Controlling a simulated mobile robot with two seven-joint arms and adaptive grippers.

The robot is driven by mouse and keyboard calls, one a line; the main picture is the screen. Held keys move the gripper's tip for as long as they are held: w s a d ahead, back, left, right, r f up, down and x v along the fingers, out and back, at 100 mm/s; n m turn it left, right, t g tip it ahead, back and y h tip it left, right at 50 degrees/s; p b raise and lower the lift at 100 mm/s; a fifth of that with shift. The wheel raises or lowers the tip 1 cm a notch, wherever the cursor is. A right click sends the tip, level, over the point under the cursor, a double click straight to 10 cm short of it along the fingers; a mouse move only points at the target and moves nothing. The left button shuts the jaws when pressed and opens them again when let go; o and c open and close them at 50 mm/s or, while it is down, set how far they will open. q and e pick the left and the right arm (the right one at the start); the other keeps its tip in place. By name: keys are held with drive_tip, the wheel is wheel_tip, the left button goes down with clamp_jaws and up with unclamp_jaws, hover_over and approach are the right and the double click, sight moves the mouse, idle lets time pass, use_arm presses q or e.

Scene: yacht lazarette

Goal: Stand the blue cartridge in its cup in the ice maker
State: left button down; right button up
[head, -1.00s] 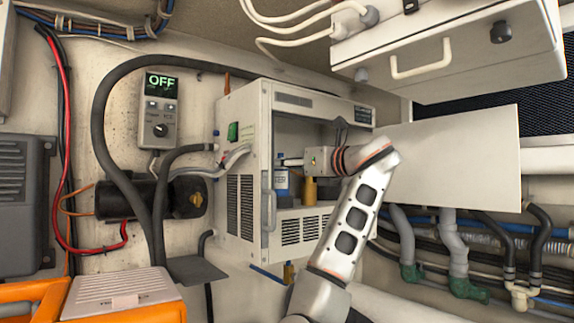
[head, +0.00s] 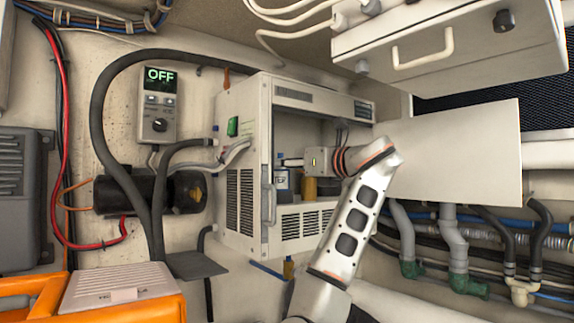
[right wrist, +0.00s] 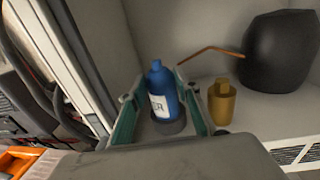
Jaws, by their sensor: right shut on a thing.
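The blue cartridge (head: 282,182) with a white label is upright inside the open ice maker (head: 245,190). My right gripper (head: 290,162) reaches in from the right and is shut on it. In the right wrist view, the blue cartridge (right wrist: 158,86) is between the two finger pads. A dark grey round cup (right wrist: 172,126) shows at the cartridge's foot. The foot lines up with the cup, but I cannot tell how deep it sits. The cup's front edge is partly hidden by my gripper. My left gripper is not in view.
A brass fitting (right wrist: 222,104) stands close right of the cartridge. A black round vessel (right wrist: 280,52) with a copper tube is behind it. The ice maker's left wall and handle are near my fingers. A white panel (head: 450,155) is at the right.

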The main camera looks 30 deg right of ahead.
drive_tip(key=shift+f, duration=0.2)
drive_tip(key=o, duration=1.2)
drive_tip(key=shift+s, duration=0.1)
drive_tip(key=shift+s+d, duration=0.1)
drive_tip(key=shift+s, duration=0.2)
drive_tip(key=shift+s+d, duration=0.2)
drive_tip(key=shift+s, duration=1.65)
drive_tip(key=shift+s+d, duration=0.25)
drive_tip(key=shift+s, duration=1.6)
drive_tip(key=shift+s+d, duration=0.2)
drive_tip(key=shift+s, duration=1.65)
drive_tip(key=shift+s, duration=0.1)
